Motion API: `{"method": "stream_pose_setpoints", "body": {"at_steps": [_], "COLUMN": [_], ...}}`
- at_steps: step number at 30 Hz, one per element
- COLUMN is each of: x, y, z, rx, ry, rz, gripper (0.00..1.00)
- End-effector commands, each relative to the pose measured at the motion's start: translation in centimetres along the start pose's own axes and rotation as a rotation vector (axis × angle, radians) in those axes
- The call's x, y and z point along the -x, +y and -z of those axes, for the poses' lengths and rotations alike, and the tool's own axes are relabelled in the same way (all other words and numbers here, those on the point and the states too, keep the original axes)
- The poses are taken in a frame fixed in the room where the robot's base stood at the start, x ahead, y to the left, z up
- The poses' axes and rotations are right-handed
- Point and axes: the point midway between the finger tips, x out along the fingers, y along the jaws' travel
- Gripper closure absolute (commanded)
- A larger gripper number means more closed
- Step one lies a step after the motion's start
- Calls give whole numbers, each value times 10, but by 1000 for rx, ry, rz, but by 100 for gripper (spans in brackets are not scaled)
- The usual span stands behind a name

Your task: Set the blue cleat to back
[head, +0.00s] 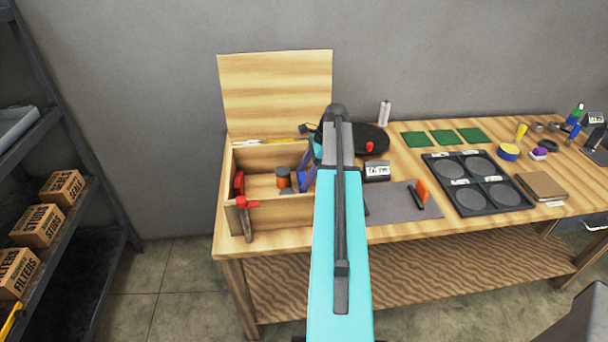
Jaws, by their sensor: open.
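A blue piece (306,178), which looks like the blue cleat, shows at the right end of the open wooden box (270,218), just left of my arm. My arm covers part of it, so I cannot tell which way it is set. My arm rises through the middle of the view and bends over at the top. My gripper is hidden behind the arm, and its fingers do not show.
The box lid (275,92) stands open at the back. Inside are an orange-and-dark cylinder (284,179) and a red piece (239,183); a red-handled tool (246,215) is at its front. A black tray (478,183) stands right.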

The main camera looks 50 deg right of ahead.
Motion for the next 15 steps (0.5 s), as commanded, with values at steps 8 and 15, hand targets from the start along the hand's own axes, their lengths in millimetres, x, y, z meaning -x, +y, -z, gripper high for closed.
{"method": "stream_pose_setpoints", "body": {"at_steps": [8,15], "x": [-6,-6], "y": [0,0], "z": [0,0], "rx": [1,1], "ry": [0,0], "rz": [0,0], "gripper": [34,46]}}
